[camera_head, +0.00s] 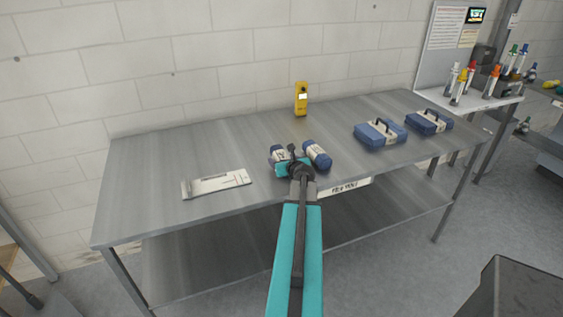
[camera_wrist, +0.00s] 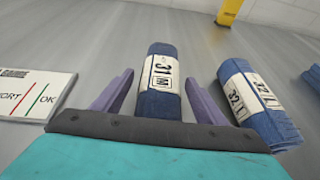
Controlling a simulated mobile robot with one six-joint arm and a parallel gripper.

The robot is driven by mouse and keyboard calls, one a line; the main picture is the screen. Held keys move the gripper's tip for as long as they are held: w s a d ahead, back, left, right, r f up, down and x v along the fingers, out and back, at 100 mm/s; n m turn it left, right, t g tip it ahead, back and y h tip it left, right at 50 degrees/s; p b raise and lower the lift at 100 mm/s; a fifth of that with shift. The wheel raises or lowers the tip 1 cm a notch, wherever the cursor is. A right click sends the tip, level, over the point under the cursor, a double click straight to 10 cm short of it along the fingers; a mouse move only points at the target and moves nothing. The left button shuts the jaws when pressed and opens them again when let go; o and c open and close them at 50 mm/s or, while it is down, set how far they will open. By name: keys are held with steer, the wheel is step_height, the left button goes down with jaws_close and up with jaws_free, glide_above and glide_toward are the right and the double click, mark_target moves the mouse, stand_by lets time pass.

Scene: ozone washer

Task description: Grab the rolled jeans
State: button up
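Two rolled jeans lie side by side on the metal table, dark blue with white paper bands. In the wrist view one rolled jeans (camera_wrist: 160,80), with a band reading "31" and "M", lies between my gripper's two purple fingers. My gripper (camera_wrist: 160,97) is open, with gaps visible on both sides of this roll. The other rolled jeans (camera_wrist: 256,103), band reading "32", lies just right of the right finger. In the head view the left roll (camera_head: 278,152) is partly hidden by my gripper (camera_head: 290,160); the right roll (camera_head: 317,154) is clearer.
The metal table (camera_head: 150,165) holds a white card (camera_head: 216,184) on the left, a yellow device (camera_head: 301,98) at the back, and two folded blue jeans bundles (camera_head: 380,134) (camera_head: 429,122) on the right. A side stand (camera_head: 470,102) holds several coloured bottles.

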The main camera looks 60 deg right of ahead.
steer(key=c, duration=1.2)
steer(key=shift+r, duration=0.15)
steer(key=shift+c, duration=0.2)
